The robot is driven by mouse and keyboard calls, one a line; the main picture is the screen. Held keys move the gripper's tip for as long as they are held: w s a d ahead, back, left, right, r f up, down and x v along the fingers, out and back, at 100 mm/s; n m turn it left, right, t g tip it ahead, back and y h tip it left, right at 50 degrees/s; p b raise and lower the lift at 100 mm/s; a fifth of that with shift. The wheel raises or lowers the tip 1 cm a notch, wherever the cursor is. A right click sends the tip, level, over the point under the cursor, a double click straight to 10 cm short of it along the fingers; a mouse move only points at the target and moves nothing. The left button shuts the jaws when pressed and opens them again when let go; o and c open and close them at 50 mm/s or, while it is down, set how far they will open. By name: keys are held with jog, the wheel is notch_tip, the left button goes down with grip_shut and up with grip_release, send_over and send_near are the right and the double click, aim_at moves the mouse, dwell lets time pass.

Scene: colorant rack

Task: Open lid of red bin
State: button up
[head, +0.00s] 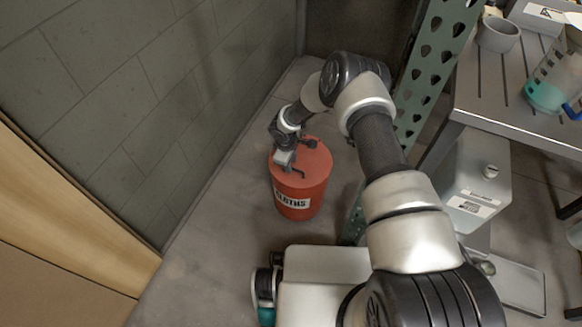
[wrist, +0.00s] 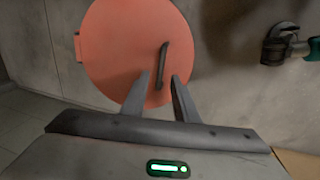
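The red bin (head: 312,199) stands on the floor near the grey wall, with a white label reading "CLOTHS" on its side. Its round red lid (head: 318,165) is on top and looks closed. My gripper (head: 293,172) is over the lid. In the wrist view the lid (wrist: 118,50) has a dark bar handle (wrist: 162,62). My gripper's two fingers (wrist: 160,90) are apart, with the lower part of the handle between them. Whether they touch it is not clear.
A grey block wall (head: 110,110) rises to the left of the bin. A perforated green rack post (head: 420,80) and a metal shelf (head: 500,110) are at right. A white jug (head: 475,185) stands below the shelf. Bare floor (head: 225,215) lies left of the bin.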

jog(key=shift+w+d+f, duration=0.1)
jog(key=shift+w+f, duration=0.1)
jog(key=shift+f, duration=0.75)
grip_shut()
dwell(0.8)
